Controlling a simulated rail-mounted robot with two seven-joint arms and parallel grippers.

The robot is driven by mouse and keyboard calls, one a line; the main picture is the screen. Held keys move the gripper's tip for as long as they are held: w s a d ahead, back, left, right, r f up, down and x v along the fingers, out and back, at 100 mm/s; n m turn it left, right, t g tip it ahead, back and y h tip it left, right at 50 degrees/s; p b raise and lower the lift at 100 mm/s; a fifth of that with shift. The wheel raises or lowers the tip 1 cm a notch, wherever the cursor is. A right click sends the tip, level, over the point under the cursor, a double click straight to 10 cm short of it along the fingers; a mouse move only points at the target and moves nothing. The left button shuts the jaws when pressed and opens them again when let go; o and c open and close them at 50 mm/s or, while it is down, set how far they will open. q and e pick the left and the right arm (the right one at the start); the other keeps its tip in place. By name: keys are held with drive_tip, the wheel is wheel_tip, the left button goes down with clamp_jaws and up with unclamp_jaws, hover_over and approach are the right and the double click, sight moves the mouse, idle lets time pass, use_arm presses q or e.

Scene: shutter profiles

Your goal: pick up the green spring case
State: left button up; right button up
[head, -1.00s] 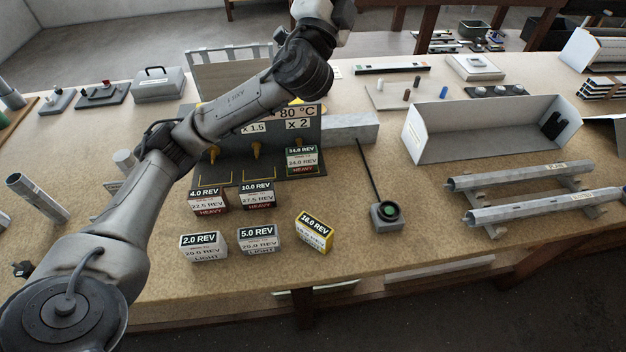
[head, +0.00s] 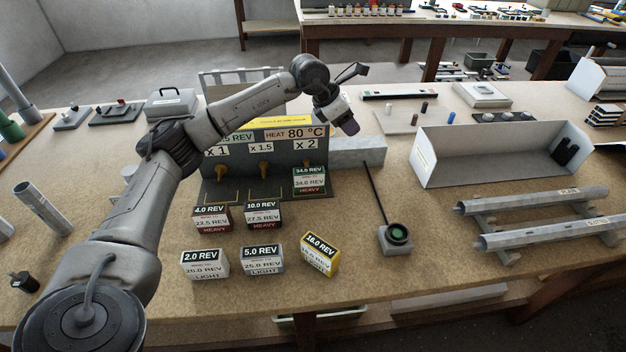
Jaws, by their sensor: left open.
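The green spring case (head: 310,181), a small box with a green top label reading 34.0 REV and a red HEAVY band, stands at the right end of the dark board (head: 228,188), below its "x 2" sign. My left gripper (head: 350,125) is in the air above and to the right of the case, apart from it. It is open, with nothing seen in it; its fingers are small and hard to make out. My right gripper is not in view.
Several other spring cases stand in front: 4.0 REV (head: 212,217), 10.0 REV (head: 262,214), 2.0 REV (head: 204,264), 5.0 REV (head: 261,259) and yellow 16.0 REV (head: 320,255). A device with a thin rod (head: 396,238) stands right of them. A grey block (head: 365,152) lies behind.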

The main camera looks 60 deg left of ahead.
sight(309, 170)
use_arm(q)
drive_tip(key=s+a+f+g+y, duration=0.2)
drive_tip(key=s+a+f+g, duration=0.15)
drive_tip(key=s+g, duration=0.45)
drive_tip(key=shift+m+t, duration=0.5)
drive_tip(key=shift+t, duration=0.1)
drive_tip(key=f, duration=0.2)
drive_tip(key=f+b, duration=0.1)
drive_tip(key=f, duration=0.2)
drive_tip(key=s+f+b, duration=0.1)
drive_tip(key=f, duration=0.2)
drive_tip(key=shift+d+f, duration=0.1)
drive_tip(key=shift+s+f+b, duration=0.15)
drive_tip(key=shift+f+b, duration=0.4)
drive_tip(key=shift+f, duration=0.8)
drive_tip(key=shift+s+f+b, duration=0.15)
drive_tip(key=shift+f+b, duration=0.4)
drive_tip(key=shift+f, duration=0.8)
drive_tip(key=shift+r, duration=0.1)
drive_tip(key=c, duration=0.9)
